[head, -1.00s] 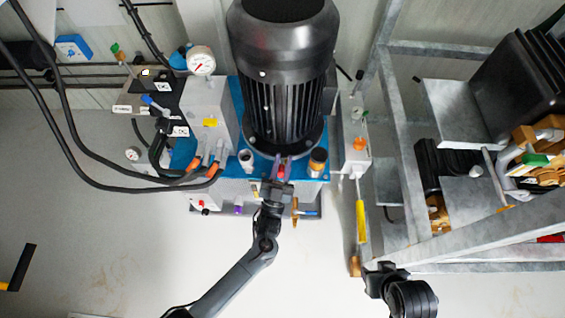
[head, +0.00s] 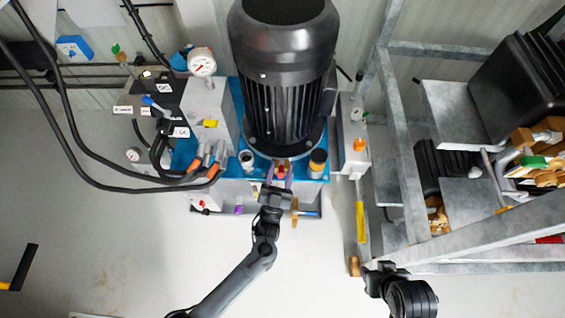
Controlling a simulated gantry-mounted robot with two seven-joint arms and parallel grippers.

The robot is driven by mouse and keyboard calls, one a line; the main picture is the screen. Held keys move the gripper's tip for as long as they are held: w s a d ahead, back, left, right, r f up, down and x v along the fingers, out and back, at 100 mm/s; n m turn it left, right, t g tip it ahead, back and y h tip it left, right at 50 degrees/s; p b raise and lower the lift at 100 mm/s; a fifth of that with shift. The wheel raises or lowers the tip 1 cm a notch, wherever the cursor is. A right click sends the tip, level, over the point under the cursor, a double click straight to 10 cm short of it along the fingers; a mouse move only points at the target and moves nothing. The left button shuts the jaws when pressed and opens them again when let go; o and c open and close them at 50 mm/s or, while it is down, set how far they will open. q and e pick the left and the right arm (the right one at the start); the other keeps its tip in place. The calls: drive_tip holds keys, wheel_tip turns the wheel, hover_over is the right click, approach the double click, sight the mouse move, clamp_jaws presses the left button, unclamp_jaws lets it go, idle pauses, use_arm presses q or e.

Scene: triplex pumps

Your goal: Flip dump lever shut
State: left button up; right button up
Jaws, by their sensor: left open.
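My left gripper (head: 279,173) is open at the front of the blue-topped unit, below the black motor. Its two purplish fingers stand on either side of a small red part (head: 281,170); I cannot tell if they touch it. Whether this red part is the dump lever is not clear. A tan lever (head: 295,212) and a blue handle (head: 310,213) show just right of my left wrist. My right wrist (head: 380,278) is at the lower right, near a brown end piece (head: 354,266); its jaws cannot be made out.
The black motor (head: 283,90) stands on the blue top. A brass-coloured cylinder (head: 317,163) is just right of my left gripper. A yellow bar (head: 361,222) and a grey metal frame (head: 412,185) stand to the right. Black hoses loop at left.

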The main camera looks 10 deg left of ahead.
use_arm(q)
drive_tip(key=d+p+v, duration=0.1)
drive_tip(key=v, duration=0.8)
drive_tip(key=shift+a+p, duration=0.3)
drive_tip(key=shift+a, duration=0.15)
drive_tip(key=shift+s, duration=0.1)
